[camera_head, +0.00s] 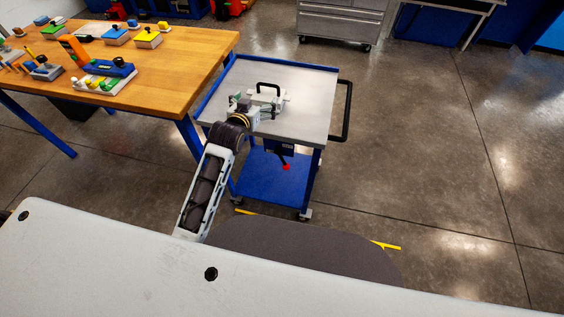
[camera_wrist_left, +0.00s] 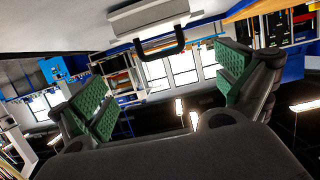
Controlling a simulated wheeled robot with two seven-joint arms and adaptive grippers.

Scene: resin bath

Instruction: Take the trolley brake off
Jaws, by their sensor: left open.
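The trolley (camera_head: 315,115) has a blue frame, a grey top and a lower blue shelf, and stands right of the wooden table. A dark lever with a red end (camera_head: 286,166), which looks like the brake, hangs below the top's front edge. My left gripper (camera_head: 258,103) is over the trolley top, higher in the picture than the lever and apart from it. In the left wrist view its green-padded fingers (camera_wrist_left: 165,85) are spread wide with nothing between them. My right gripper is not in view.
A pale box with a black handle (camera_head: 268,86) is by my left gripper; the handle also shows in the left wrist view (camera_wrist_left: 161,50). A black push handle (camera_head: 346,112) is on the trolley's right. Floor to the right is clear.

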